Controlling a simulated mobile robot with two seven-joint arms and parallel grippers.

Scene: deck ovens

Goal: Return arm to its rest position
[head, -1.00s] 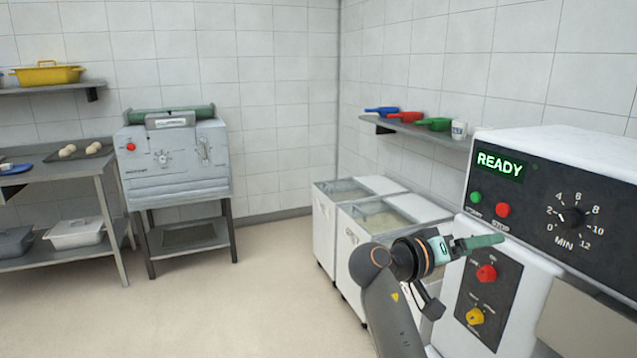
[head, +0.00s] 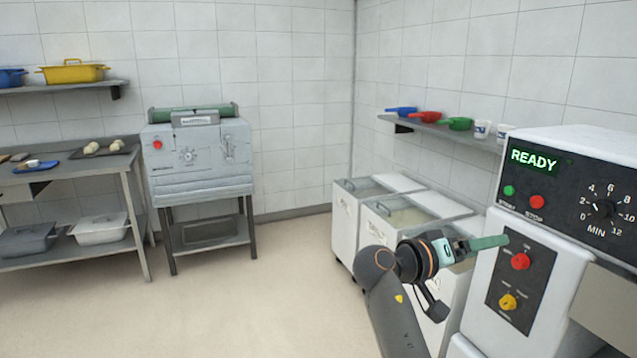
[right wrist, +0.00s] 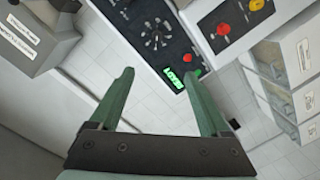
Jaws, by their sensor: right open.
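My right arm comes up from the bottom of the head view, and its right gripper (head: 490,243) has green fingers that point right, in front of the machine with the READY display (head: 536,160). In the right wrist view the two green fingers of the right gripper (right wrist: 160,95) are spread apart with nothing between them. The machine's black control panel (right wrist: 150,35) shows beyond the fingertips there. I cannot tell from the head view whether the fingers touch the machine. My left gripper is not in view.
White bins (head: 408,218) stand behind my right arm. A shelf (head: 470,138) above them holds coloured scoops and cups. A grey machine (head: 200,165) on a stand is at the back. A work table (head: 75,172) is at the left. The floor (head: 250,310) in the middle is clear.

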